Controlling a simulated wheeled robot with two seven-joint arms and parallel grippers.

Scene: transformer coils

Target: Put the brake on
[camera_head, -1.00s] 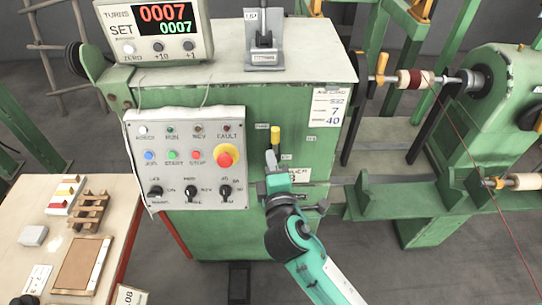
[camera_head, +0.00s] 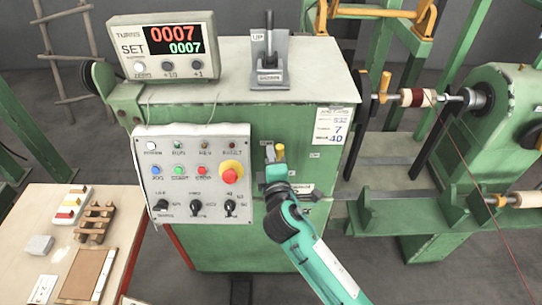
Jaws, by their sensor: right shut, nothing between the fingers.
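A short lever with a yellow handle (camera_head: 280,153) stands on the front of the green machine, right of the control panel, with small white labels around it. I cannot read those labels. My right gripper (camera_head: 270,152) is shut and empty, just left of the yellow handle and at about its height. Whether it touches the handle I cannot tell. The gripper and wrist cover the lower part of the lever. A black lever (camera_head: 269,45) stands upright in a grey bracket on top of the machine. My left gripper is not in view.
The control panel (camera_head: 195,183) with a red stop button (camera_head: 229,176) is left of my gripper. The turns counter (camera_head: 162,48) reads 0007 twice. A coil with dark red winding (camera_head: 417,97) sits on the shaft at right. A table (camera_head: 118,195) is at lower left.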

